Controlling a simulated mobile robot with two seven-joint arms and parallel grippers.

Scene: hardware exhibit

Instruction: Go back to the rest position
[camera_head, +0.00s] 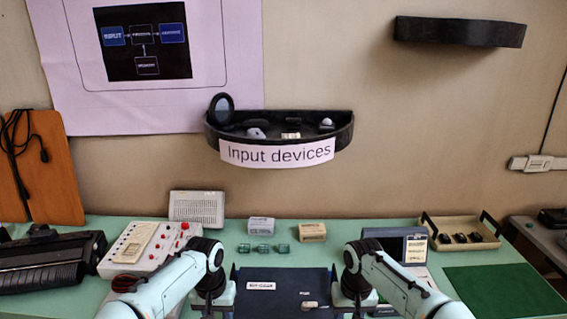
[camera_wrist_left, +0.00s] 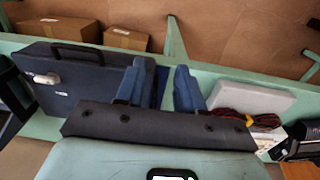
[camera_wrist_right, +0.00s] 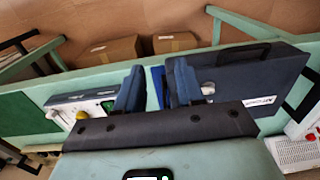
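My left arm comes in from the lower left in the head view, and its gripper end is partly hidden at the table's front edge. In the left wrist view my left gripper (camera_wrist_left: 158,88) has its two blue fingers apart with nothing between them. My right arm comes in from the lower right in the head view. In the right wrist view my right gripper (camera_wrist_right: 155,88) has its blue fingers apart, also empty. A dark blue case (camera_head: 283,290) lies on the green table (camera_head: 330,258) between the two arms, apart from the fingers.
A wall shelf (camera_head: 345,130) labelled "Input devices" holds small items. On the table stand a printer (camera_head: 45,262), a white device with red knobs (camera_head: 140,248), small boxes (camera_head: 312,231), a grey device (camera_head: 395,243) and a tray (camera_head: 462,229). A dark green mat (camera_head: 505,290) is bare.

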